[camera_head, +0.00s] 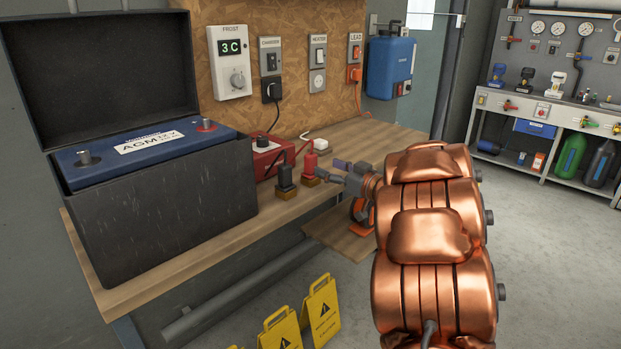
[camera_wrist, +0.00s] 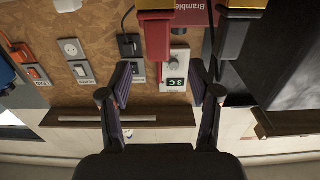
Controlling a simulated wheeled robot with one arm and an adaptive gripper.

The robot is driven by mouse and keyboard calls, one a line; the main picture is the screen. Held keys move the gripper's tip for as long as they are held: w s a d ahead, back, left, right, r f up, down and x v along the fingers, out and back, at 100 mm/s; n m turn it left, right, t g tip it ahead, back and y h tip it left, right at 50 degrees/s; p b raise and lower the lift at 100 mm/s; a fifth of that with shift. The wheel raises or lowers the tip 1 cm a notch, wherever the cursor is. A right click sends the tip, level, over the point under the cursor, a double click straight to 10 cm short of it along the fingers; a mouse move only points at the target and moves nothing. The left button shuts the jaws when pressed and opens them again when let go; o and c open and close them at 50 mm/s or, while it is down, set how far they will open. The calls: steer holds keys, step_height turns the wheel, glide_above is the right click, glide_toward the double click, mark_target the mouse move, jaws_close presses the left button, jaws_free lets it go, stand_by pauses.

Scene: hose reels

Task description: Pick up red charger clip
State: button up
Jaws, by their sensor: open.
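The red charger clip (camera_head: 309,164) stands upright on a small wooden block on the bench, next to the black clip (camera_head: 285,177). My gripper (camera_head: 329,170) is open just to the right of the red clip, its fingers pointing towards it. In the wrist view, which is upside down, the red clip (camera_wrist: 156,38) shows at the top, between and beyond the spread fingertips of my gripper (camera_wrist: 161,74). The black clip (camera_wrist: 233,38) is to its right there. Nothing is between the fingers. Whether a fingertip touches the clip cannot be told.
The red charger (camera_head: 266,158) sits behind the clips. An open black box (camera_head: 165,205) holding the AGM battery (camera_head: 150,142) stands on the left. The wooden bench (camera_head: 190,262) is narrow. Yellow warning signs (camera_head: 321,310) stand on the floor below. A blue case (camera_head: 389,68) hangs at the back.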

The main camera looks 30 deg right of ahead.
mark_target(314, 163)
steer(key=shift+x, duration=1.4)
steer(key=x, duration=0.3)
steer(key=b+x, duration=0.1)
steer(key=x, duration=0.1)
steer(key=shift+d+f, duration=0.1)
steer(key=shift+f, duration=0.15)
jaws_close()
